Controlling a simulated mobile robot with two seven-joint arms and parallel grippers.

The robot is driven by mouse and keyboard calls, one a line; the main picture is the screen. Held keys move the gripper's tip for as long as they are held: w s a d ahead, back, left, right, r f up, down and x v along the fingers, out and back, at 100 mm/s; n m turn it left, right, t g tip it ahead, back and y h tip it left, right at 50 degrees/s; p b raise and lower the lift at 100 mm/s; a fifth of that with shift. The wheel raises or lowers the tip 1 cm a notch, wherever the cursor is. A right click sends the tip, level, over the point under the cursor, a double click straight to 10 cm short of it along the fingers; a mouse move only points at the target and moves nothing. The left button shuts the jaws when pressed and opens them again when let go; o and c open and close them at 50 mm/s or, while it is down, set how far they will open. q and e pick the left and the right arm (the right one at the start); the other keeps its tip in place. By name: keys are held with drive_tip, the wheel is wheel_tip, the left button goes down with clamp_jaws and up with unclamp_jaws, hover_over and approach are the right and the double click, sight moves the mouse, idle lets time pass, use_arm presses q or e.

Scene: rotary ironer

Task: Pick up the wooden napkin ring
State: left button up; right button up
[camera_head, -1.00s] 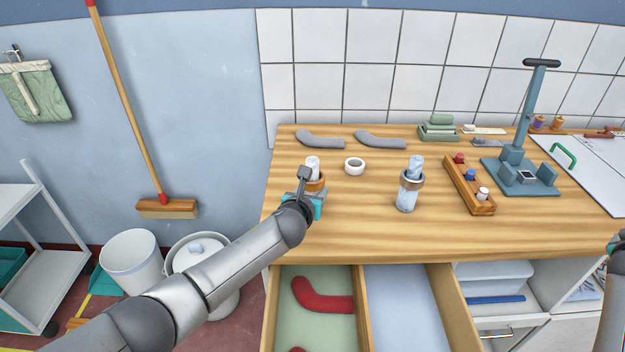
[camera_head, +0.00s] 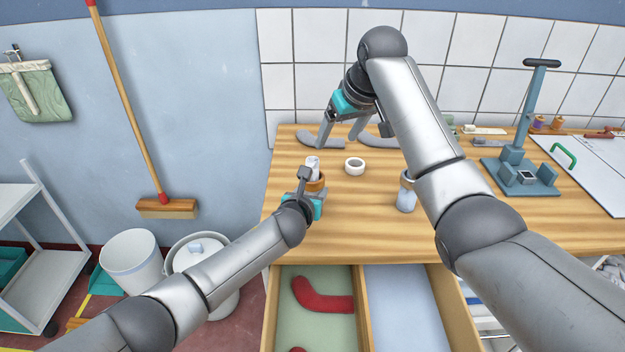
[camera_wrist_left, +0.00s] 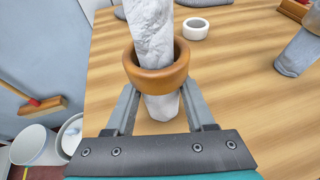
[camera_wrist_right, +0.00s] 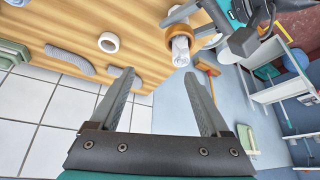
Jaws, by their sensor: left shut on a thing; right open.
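The wooden napkin ring (camera_wrist_left: 156,77) is an orange-brown band around a rolled white napkin (camera_wrist_left: 153,30), which sticks out above and below it. My left gripper (camera_head: 313,186) is shut on this ring, with one finger on each side in the left wrist view. The ring also shows in the right wrist view (camera_wrist_right: 172,36). My right gripper (camera_wrist_right: 159,76) is open and empty, above the back of the table with its fingers pointing down in the head view. A white ring (camera_head: 355,166) lies on the table, right of the held ring.
A bluish rolled napkin (camera_head: 406,199) stands to the right, partly hidden by my right arm. Grey curved pieces (camera_head: 318,139) lie along the back. A blue stand (camera_head: 520,178) is farther right. An open drawer (camera_head: 318,325) with red pieces is below the table's front.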

drive_tip(key=s+a+g, duration=0.1)
drive_tip(key=s+a, duration=0.1)
drive_tip(key=a, duration=0.1)
drive_tip(key=n, duration=0.1)
hover_over(316, 175)
drive_tip(key=s, duration=0.2)
wheel_tip(316, 175, down, 6)
drive_tip(key=f, duration=0.2)
drive_tip(key=w+f, duration=0.1)
drive_tip(key=shift+d+f, duration=0.1)
drive_tip(key=shift+d, duration=0.15)
drive_tip(key=shift+x, duration=0.9)
drive_tip(key=shift+w, duration=0.1)
